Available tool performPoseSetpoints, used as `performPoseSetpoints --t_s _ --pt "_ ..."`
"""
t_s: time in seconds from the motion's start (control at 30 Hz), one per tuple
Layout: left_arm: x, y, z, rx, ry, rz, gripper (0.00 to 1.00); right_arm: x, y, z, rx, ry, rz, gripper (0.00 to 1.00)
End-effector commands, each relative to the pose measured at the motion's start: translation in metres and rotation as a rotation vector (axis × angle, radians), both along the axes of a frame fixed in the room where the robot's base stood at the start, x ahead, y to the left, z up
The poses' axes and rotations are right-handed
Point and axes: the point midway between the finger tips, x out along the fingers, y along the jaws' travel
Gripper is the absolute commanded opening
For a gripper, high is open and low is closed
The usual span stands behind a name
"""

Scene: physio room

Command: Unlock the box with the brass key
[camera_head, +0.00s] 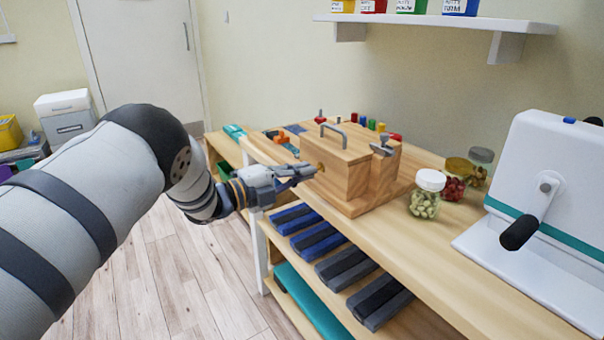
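A wooden box (350,174) with a grey handle on its lid stands on the wooden bench. A small brass-coloured spot (320,167) shows on its left-facing side; I cannot tell whether it is the lock or part of the brass key. My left gripper (304,172) is right at that spot, its fingers pointing at the box. Its fingers look close together, but they are small and seen from behind, so what is between them is hidden. No separate brass key shows clearly. My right gripper is not in view.
Jars (426,194) stand right of the box, then a white machine with a black-knobbed crank (519,232). Small coloured pieces (372,124) lie behind the box. Blue and grey blocks (316,240) fill the shelf below. A wall shelf (440,22) hangs above.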

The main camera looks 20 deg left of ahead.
Motion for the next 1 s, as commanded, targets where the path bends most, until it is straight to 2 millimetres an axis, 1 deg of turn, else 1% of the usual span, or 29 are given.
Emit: performPoseSetpoints --t_s 0.03,0.07,0.33,0.43,0.57,0.7,0.8,0.9,1.0 --pt "0.0 0.0 0.0 0.0 0.0 0.001 0.2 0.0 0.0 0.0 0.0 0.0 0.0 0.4" --pt "0.0 0.0 0.0 0.0 0.0 0.001 0.24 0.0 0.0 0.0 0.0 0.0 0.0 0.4" --pt "0.0 0.0 0.0 -0.001 0.001 0.0 0.24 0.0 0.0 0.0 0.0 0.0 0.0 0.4" --pt "-0.007 0.007 0.0 0.0 0.001 0.002 0.24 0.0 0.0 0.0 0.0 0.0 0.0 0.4" --pt "-0.032 0.027 0.0 0.0 0.003 0.004 0.24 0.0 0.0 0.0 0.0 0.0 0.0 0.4" --pt "-0.063 0.05 0.0 -0.001 0.004 0.004 0.24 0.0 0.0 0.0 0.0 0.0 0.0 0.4" --pt "-0.08 0.063 0.0 -0.001 0.002 0.003 0.24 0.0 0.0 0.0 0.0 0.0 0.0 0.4" --pt "-0.09 0.071 0.0 -0.002 0.001 0.002 0.24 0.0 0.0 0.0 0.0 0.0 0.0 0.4" --pt "-0.095 0.074 0.0 0.0 0.0 0.001 0.24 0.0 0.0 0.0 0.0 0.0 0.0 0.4"
